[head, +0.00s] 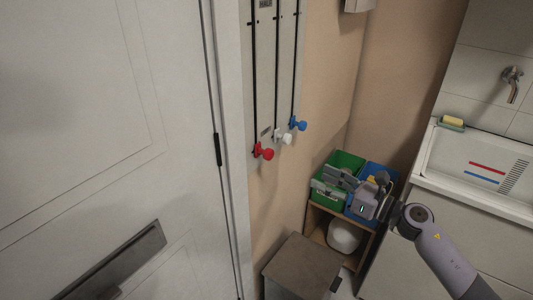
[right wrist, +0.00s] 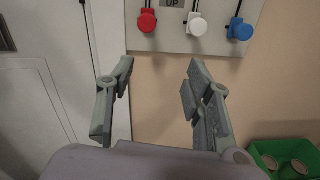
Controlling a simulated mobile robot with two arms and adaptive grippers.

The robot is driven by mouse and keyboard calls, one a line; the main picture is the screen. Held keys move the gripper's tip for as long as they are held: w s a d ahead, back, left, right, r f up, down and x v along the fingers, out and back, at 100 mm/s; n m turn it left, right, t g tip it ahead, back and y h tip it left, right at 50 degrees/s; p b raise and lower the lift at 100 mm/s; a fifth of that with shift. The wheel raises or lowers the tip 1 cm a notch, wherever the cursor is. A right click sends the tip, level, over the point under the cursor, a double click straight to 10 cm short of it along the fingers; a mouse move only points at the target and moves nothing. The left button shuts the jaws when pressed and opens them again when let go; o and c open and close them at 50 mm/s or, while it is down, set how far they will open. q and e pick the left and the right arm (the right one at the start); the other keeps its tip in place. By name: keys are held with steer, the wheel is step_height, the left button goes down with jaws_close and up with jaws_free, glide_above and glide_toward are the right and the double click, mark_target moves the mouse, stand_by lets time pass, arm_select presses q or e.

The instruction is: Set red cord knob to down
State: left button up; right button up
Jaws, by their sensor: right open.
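The red cord knob (head: 265,151) is at the lower end of its black cord on a pale wall panel (head: 262,80). It also shows at the top of the right wrist view (right wrist: 147,20). A white knob (head: 286,138) and a blue knob (head: 298,124) sit at the lower ends of the neighbouring cords. My right gripper (head: 333,184) is open and empty, below and to the right of the knobs in the head view. In the right wrist view its fingers (right wrist: 160,78) are spread below the knobs, touching none. My left gripper is not in view.
A white door (head: 80,90) fills the left. A green bin (head: 349,161) and a blue bin (head: 374,168) stand on a wooden shelf behind my right gripper. A grey-topped box (head: 302,266) stands below the panel. A sink (head: 475,165) is at the right.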

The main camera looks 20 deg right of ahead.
mark_target(272, 154)
steer(key=w+a+r+p, duration=0.1)
steer(key=w+a, duration=0.2)
steer(key=w, duration=0.1)
steer(key=w+a+n+p, duration=0.1)
steer(key=w+a+p, duration=0.1)
steer(key=w+a, duration=0.2)
steer(key=w+a+r+n+p, duration=0.1)
steer(key=w+a, duration=0.3)
steer(key=shift+a+r+g+y, duration=0.15)
steer(key=shift+r+g+y, duration=0.15)
steer(key=shift+w+a, duration=0.2)
steer(key=shift+a, duration=0.05)
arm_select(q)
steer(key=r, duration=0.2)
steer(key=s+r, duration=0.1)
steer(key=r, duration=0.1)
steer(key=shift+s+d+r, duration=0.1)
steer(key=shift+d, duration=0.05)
arm_select(e)
steer(key=shift+f, duration=0.1)
jaws_close()
